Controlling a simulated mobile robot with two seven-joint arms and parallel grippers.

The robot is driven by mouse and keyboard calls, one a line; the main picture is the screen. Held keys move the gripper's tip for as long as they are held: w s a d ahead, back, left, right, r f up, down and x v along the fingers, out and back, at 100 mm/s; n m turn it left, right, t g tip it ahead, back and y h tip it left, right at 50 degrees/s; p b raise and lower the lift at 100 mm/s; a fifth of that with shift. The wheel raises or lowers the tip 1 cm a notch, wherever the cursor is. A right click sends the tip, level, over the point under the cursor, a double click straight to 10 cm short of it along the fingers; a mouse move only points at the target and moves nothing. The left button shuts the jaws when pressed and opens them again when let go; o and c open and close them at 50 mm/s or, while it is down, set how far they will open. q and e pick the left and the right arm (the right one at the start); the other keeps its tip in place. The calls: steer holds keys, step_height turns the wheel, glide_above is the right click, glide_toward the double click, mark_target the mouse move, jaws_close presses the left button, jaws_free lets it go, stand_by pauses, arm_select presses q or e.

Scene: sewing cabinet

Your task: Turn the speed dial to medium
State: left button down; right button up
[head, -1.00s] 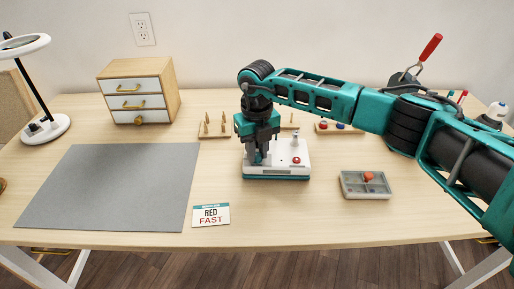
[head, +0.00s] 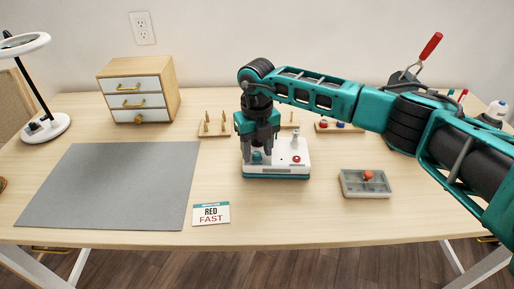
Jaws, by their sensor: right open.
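A white machine (head: 283,168) with a teal base stands near the middle of the table. A small teal dial (head: 257,157) sits on the left part of its top. My right gripper (head: 257,152) points straight down over the dial, with its fingers open at either side of it. Whether a finger touches the dial, and which setting it points to, I cannot tell. A red button (head: 296,159) is on the right part of the machine's top. A card (head: 211,214) reading "RED FAST" lies on the table in front. My left gripper is out of view.
A grey mat (head: 110,187) covers the left of the table. A small drawer cabinet (head: 140,90) and a wooden peg rack (head: 214,130) stand behind. A grey tray (head: 365,191) with a red item is at the right. My right arm spans the back right.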

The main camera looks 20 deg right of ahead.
mark_target(257, 154)
step_height(257, 154, up, 13)
steer(key=shift+p, duration=0.3)
steer(key=shift+s+f, duration=0.1)
steer(key=shift+f, duration=0.1)
